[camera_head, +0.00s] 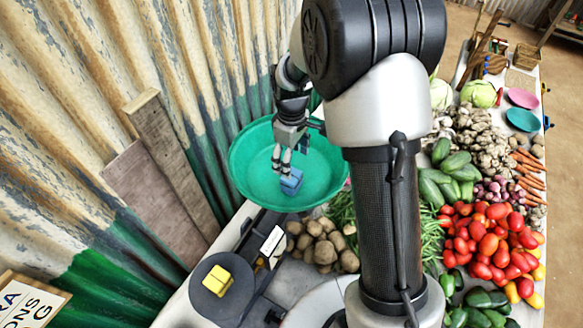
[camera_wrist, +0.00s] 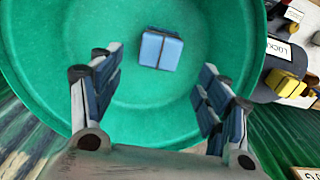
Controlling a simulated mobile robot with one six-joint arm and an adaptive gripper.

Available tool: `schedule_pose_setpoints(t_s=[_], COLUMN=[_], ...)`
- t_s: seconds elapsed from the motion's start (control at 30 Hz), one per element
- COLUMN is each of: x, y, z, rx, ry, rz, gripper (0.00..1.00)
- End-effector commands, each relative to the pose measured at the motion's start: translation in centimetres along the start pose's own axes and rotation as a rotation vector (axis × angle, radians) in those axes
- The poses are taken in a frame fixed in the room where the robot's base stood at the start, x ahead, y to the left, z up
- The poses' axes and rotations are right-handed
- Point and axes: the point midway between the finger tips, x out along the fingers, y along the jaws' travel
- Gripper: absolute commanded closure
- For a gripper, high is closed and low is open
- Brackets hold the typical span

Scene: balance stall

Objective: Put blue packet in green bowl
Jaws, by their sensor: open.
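The blue packet (camera_head: 291,181) lies inside the green bowl (camera_head: 250,150), on its floor. In the wrist view the blue packet (camera_wrist: 161,49) shows whole, with the green bowl (camera_wrist: 60,85) around it. My gripper (camera_head: 283,168) is over the bowl, close to the packet in the head view. In the wrist view my gripper (camera_wrist: 158,85) has its two fingers wide apart with nothing between them, and the packet is beyond the fingertips, apart from them.
A dark scale plate with a yellow block (camera_head: 218,280) stands in front of the bowl. Potatoes (camera_head: 320,243) lie to the bowl's front right. Tomatoes (camera_head: 487,240) and other vegetables fill the table at right. A corrugated wall (camera_head: 120,90) stands close behind the bowl on the left.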

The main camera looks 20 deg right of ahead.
Motion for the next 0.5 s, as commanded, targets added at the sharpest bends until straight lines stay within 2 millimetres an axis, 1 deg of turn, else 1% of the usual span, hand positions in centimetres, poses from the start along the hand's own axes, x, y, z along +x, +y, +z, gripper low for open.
schedule_pose_setpoints(t_s=[0.03,0.27,0.37,0.47,0.5], x=[-0.9,-3.3,-5.8,-9.7,-11.4], y=[0.0,-0.1,-0.8,-2.3,-3.1], z=[0.0,0.1,0.8,2.3,3.2], rx=[0.0,0.01,0.051,0.13,0.17], ry=[0.002,0.005,0.023,0.059,0.076], rz=[0.002,0.005,0.022,0.052,0.064], gripper=[0.3,0.3,0.3,0.3,0.3])
